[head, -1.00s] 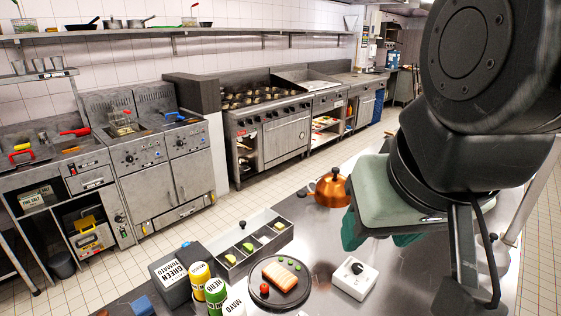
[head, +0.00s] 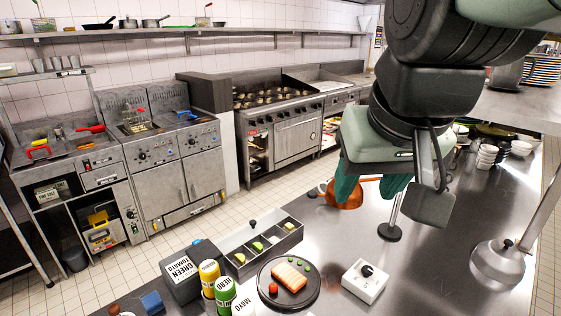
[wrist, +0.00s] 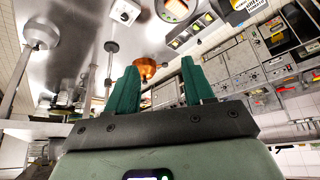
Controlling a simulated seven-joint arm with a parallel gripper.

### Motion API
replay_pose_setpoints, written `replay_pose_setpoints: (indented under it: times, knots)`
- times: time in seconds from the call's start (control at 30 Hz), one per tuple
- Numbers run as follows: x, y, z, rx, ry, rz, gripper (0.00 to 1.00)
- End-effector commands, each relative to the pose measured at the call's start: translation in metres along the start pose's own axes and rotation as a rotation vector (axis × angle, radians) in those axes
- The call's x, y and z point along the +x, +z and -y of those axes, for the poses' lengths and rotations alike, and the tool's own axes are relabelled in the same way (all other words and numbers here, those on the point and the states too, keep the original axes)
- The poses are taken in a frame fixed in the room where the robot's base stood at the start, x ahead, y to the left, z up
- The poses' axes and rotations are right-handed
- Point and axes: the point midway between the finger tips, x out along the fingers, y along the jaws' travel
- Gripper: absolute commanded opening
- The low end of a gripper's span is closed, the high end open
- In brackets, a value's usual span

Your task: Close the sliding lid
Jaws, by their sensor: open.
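A long grey bin (head: 238,273) stands on the steel counter in the head view, its compartments uncovered and holding green and yellow pieces. A grey panel with a dark knob, which looks like the sliding lid (head: 238,236), lies along the bin's back-left side. The bin also shows small near the top of the wrist view (wrist: 192,33); lid detail is too small there. My gripper (head: 370,183) is open, its green fingers apart with nothing between them. It is above the counter, right of the bin and apart from it. The fingers also show in the wrist view (wrist: 160,85).
A copper kettle (head: 345,198) is partly hidden behind my fingers. A dark plate with food (head: 305,300), bottles (head: 209,275), a Green Tomato box (head: 185,280) and a white knobbed box (head: 364,281) stand around the bin.

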Motion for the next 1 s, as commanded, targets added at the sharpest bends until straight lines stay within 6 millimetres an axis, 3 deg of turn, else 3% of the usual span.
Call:
replay_pose_setpoints:
  times: [0.03,0.1,0.27,0.5,0.7,0.9,1.0]
  knots:
    - [0.011,-0.025,0.004,-0.017,-0.009,0.013,0.52]
    - [0.026,-0.056,0.010,-0.037,-0.019,0.019,0.52]
    - [0.073,-0.122,0.028,-0.081,-0.044,0.030,0.52]
    - [0.176,-0.196,0.065,-0.148,-0.077,0.050,0.52]
    - [0.283,-0.228,0.104,-0.202,-0.105,0.066,0.52]
    - [0.387,-0.230,0.140,-0.248,-0.128,0.079,0.52]
    - [0.423,-0.225,0.152,-0.263,-0.135,0.082,0.52]
